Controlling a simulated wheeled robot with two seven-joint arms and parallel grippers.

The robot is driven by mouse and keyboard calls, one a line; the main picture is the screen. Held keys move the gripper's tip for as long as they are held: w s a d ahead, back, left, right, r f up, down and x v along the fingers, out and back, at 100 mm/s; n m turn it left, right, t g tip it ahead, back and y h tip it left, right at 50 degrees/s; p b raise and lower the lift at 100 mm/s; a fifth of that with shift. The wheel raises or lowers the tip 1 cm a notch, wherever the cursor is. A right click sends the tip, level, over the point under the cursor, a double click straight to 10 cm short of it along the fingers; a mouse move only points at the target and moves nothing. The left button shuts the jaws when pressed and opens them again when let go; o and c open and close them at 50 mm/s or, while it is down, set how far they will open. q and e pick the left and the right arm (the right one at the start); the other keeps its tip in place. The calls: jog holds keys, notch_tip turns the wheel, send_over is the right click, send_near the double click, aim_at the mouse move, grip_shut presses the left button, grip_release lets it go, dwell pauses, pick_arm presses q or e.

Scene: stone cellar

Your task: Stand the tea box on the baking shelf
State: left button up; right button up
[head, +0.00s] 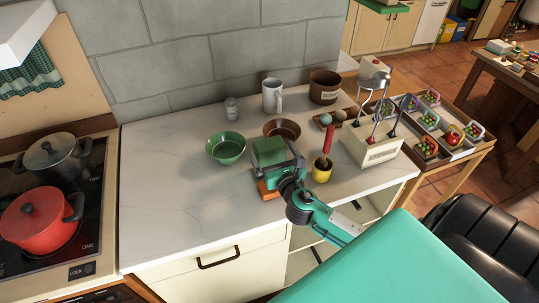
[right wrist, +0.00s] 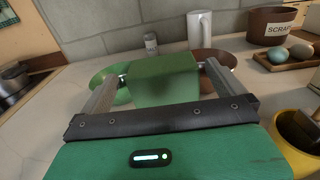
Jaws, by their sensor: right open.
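A green box (head: 268,151), which I take to be the tea box, stands on the white counter near its middle. It also shows in the right wrist view (right wrist: 166,78), upright between the two fingers. My right gripper (head: 273,161) is open around the box, with a finger on each side and small gaps visible at the fingertips. The gripper hides the lower near part of the box in the head view. I cannot tell which surface is the baking shelf. My left gripper is not in view.
A green bowl (head: 226,147) and a brown bowl (head: 283,127) are close to the box. A yellow pot (head: 322,172) stands right of my gripper. A white mug (head: 272,95) and brown scraps bin (head: 324,86) stand behind. The counter's left part (head: 165,180) is clear.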

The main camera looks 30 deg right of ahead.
aim_at(266, 139)
jog(key=p+x, duration=0.1)
jog(key=x, duration=0.4)
jog(key=shift+w+d+p, duration=0.1)
jog(key=shift+w+p, duration=0.05)
jog(key=shift+p, duration=0.25)
jog(key=shift+w+f, duration=0.15)
jog(key=shift+w, duration=0.2)
jog(key=c, duration=1.4)
